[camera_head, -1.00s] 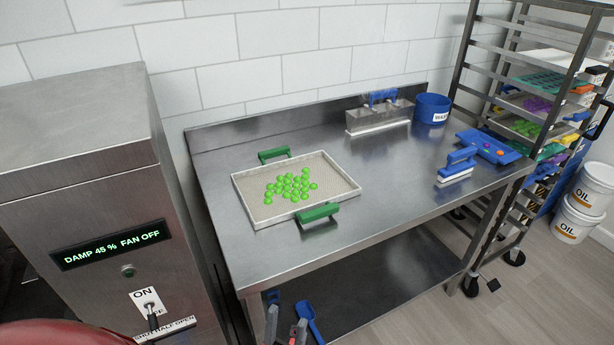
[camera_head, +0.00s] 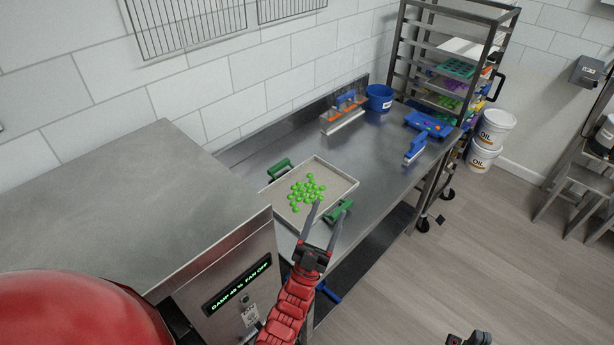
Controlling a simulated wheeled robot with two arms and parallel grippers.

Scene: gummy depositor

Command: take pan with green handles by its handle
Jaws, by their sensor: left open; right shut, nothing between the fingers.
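The pan with green handles (camera_head: 346,183) is a shallow pale tray on the steel table, holding many small green gummies (camera_head: 306,192). Its far green handle (camera_head: 280,169) is clear. Its near green handle (camera_head: 339,211) is partly covered by my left gripper (camera_head: 331,208). My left gripper is open at the end of the red arm, with its two fingers pointing at the pan's near side. One finger overlaps the pan's rim in the picture, the other the handle. I cannot tell whether they touch. Of my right gripper (camera_head: 468,339), only a dark part shows at the bottom edge.
A steel machine (camera_head: 130,200) with a display stands left of the table. A blue-handled scraper tool (camera_head: 343,113), a blue bucket (camera_head: 379,97), a blue brush (camera_head: 415,147) and a blue tray (camera_head: 428,124) are farther along the table. A rack (camera_head: 440,60) and oil buckets (camera_head: 490,140) stand beyond.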

